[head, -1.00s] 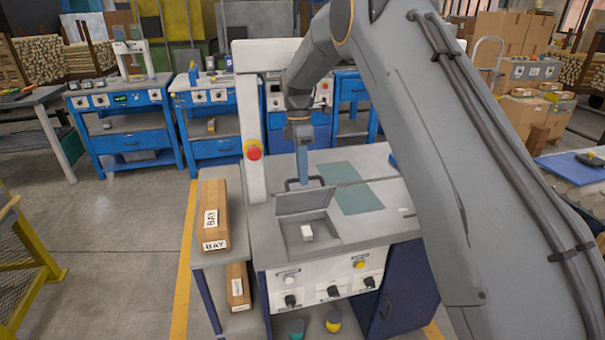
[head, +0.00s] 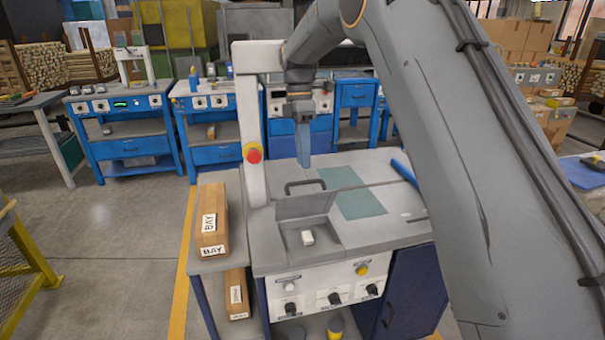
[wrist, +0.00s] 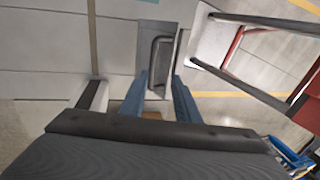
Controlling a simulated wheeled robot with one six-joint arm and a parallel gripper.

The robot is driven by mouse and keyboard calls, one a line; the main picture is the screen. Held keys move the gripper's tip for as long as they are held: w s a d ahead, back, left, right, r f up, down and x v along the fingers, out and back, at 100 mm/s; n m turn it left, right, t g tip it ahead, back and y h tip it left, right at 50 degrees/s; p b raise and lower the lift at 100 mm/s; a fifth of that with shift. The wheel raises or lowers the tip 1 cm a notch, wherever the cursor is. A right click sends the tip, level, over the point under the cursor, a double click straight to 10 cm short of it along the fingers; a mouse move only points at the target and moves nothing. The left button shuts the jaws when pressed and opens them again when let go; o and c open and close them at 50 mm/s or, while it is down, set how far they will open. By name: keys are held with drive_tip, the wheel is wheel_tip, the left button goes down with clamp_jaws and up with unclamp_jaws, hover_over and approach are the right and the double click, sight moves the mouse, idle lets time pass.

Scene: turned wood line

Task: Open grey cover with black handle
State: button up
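The grey cover (head: 305,206) stands tilted up at the back of a recess in the workbench top, so the recess is open. Its black handle (head: 305,187) is at the cover's upper edge. A small white block (head: 307,238) lies in the open recess. My gripper (head: 303,164), with blue fingers, is above the handle and apart from it in the head view. In the wrist view the two fingers (wrist: 160,95) are spread with a gap between them. The handle (wrist: 156,62) shows beyond that gap, against the cover, and nothing is held.
A white post with a red button (head: 253,154) rises left of the recess. A green mat (head: 351,192) and a blue bar (head: 403,171) lie to the right on the bench. A brown box (head: 213,222) sits on the left side shelf.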

drive_tip(key=shift+s+v, duration=0.15)
drive_tip(key=shift+v, duration=0.5)
drive_tip(key=shift+s+v, duration=0.15)
drive_tip(key=shift+v, duration=0.5)
drive_tip(key=shift+r, duration=0.1)
